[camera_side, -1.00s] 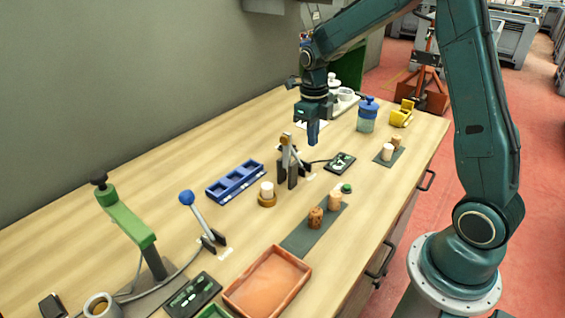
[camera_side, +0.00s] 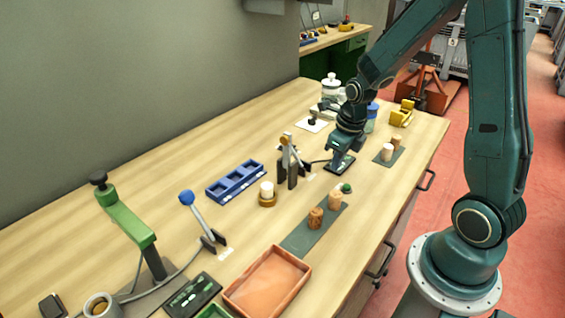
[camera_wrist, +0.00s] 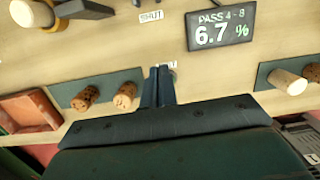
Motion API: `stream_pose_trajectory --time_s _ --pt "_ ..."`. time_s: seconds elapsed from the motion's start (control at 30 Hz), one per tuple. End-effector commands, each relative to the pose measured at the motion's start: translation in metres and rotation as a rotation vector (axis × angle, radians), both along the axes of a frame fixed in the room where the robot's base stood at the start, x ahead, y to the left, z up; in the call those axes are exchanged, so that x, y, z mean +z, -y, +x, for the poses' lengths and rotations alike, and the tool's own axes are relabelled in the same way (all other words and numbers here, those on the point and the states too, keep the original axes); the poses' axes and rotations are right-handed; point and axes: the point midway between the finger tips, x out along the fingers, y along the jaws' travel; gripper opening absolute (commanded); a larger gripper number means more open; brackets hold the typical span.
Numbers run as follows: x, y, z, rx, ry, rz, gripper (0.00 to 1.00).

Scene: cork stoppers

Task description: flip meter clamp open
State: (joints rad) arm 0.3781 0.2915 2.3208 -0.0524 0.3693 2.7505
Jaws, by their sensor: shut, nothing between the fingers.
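The meter clamp (camera_side: 288,163) stands mid-bench in the side view, with dark upright jaws and a tan piece at its top. I cannot tell its exact lever position. Its meter (camera_side: 341,163) lies to its right, joined by a cable. In the wrist view the meter's screen (camera_wrist: 221,24) reads "PASS 4-8" and 6.7 %. Part of the dark clamp (camera_wrist: 84,9) shows at the top left edge. My gripper (camera_side: 333,163) is shut and empty, low by the meter and right of the clamp. Its fingers also show in the wrist view (camera_wrist: 158,72).
A "SHUT" label (camera_wrist: 151,16) is on the bench. A white stopper in a ring (camera_side: 267,192), a blue tray (camera_side: 235,182), corks on a dark mat (camera_side: 300,240) and a blue-knobbed lever (camera_side: 199,215) stand nearby. Another mat with stoppers (camera_side: 389,153) lies right of my gripper.

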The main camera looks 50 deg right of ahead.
Motion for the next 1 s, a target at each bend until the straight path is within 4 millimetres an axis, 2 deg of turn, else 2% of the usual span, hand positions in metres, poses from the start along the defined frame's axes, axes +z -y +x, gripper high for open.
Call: stream_pose_trajectory --time_s 0.17,0.9,1.0 --pt "-0.008 0.001 -0.021 -0.002 0.002 0.000 0.00" --pt "0.088 0.000 -0.035 -0.001 0.005 -0.002 0.00" --pt "0.093 -0.004 -0.037 0.064 0.006 -0.013 0.00"
